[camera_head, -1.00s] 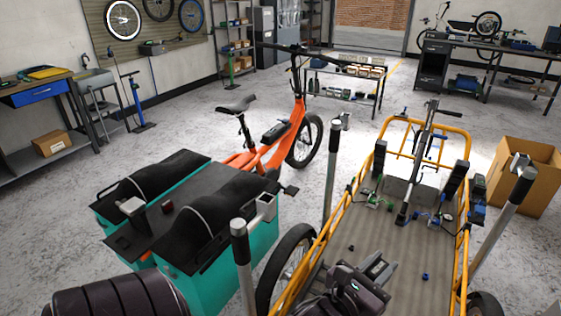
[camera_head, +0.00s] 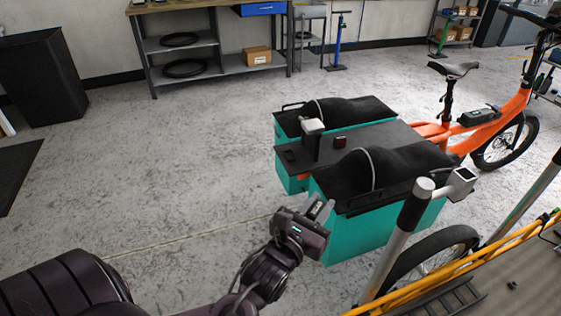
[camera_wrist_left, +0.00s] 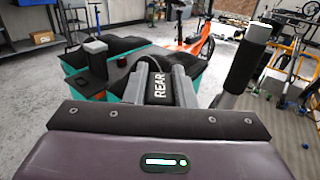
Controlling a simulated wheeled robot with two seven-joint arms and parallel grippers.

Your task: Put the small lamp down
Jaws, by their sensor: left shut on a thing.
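My left gripper (camera_head: 322,207) is low beside the near teal pannier box (camera_head: 370,236) of the orange bike. It is shut on a small dark piece lettered REAR (camera_wrist_left: 160,88), seen between the fingers in the left wrist view; this appears to be the small lamp. The fingers hide much of it, and it barely shows in the head view. The bike's dark rear deck (camera_head: 380,140) lies beyond the gripper. A small red-faced block (camera_head: 341,141) and a post with a grey head (camera_head: 313,127) stand on it. My right gripper is out of view.
A grey post with a clamp head (camera_head: 405,225) stands just right of the gripper. Behind it are a wheel (camera_head: 425,262) and the yellow-railed cargo bike (camera_head: 480,255). The floor (camera_head: 170,180) to the left is open; a workbench (camera_head: 215,50) stands at the back.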

